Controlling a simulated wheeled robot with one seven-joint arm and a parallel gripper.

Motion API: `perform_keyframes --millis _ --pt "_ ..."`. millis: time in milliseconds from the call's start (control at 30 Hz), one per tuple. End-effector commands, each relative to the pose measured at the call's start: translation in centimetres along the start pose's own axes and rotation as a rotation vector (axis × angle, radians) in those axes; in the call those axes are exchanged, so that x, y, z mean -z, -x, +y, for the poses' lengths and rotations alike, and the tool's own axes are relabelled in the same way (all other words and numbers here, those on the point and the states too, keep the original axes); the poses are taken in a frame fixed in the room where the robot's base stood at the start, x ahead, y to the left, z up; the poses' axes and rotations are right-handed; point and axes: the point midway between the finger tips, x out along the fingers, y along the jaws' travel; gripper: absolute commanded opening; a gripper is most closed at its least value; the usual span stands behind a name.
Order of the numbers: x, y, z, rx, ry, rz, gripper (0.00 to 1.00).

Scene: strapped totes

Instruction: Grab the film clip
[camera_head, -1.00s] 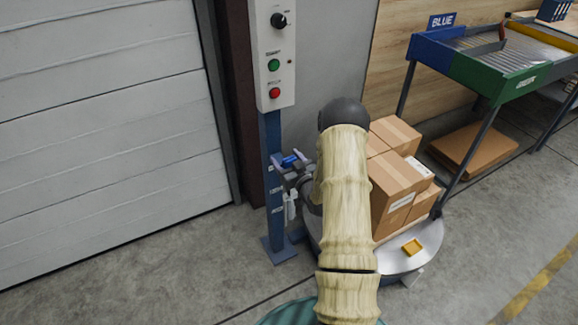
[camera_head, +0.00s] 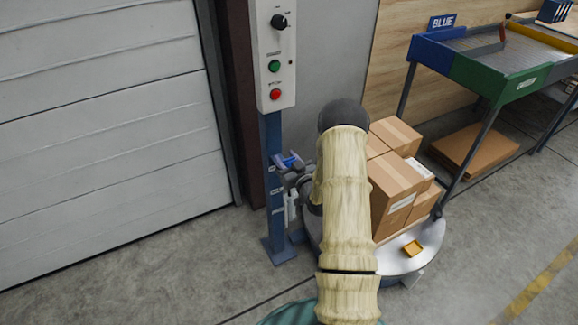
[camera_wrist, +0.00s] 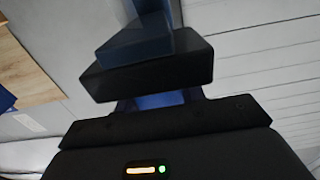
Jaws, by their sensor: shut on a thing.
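The film clip looks to be the small blue piece (camera_head: 292,162) on the blue post, low beneath the button box. My gripper (camera_head: 288,168) is at it, beside the post and partly behind my arm. In the wrist view, blue (camera_wrist: 160,100) shows between the black jaw and my gripper's dark body. My gripper is shut on this blue piece. The far jaw and a dark blue block in front hide most of its shape.
The post (camera_head: 274,190) carries a control box (camera_head: 273,50) with a knob and green and red buttons. A shutter door (camera_head: 100,130) is left. Cardboard boxes (camera_head: 398,180) sit on a round deck right of my arm. A blue-green table (camera_head: 490,75) stands behind.

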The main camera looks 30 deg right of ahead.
Motion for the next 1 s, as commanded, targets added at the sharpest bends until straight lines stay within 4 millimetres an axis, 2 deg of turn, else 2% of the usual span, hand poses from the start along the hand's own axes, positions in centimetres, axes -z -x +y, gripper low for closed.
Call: perform_keyframes --millis 167,267,700,800,1000 --pt "0.4 0.0 0.0 0.0 0.0 0.001 0.17" --pt "1.3 0.0 0.0 0.0 0.001 0.002 0.17" --pt "8.9 0.0 0.0 -0.001 0.002 0.003 0.17" --pt "9.8 0.0 0.0 -0.001 0.0 0.001 0.17" --pt "10.0 0.0 0.0 0.0 0.0 0.0 0.17"
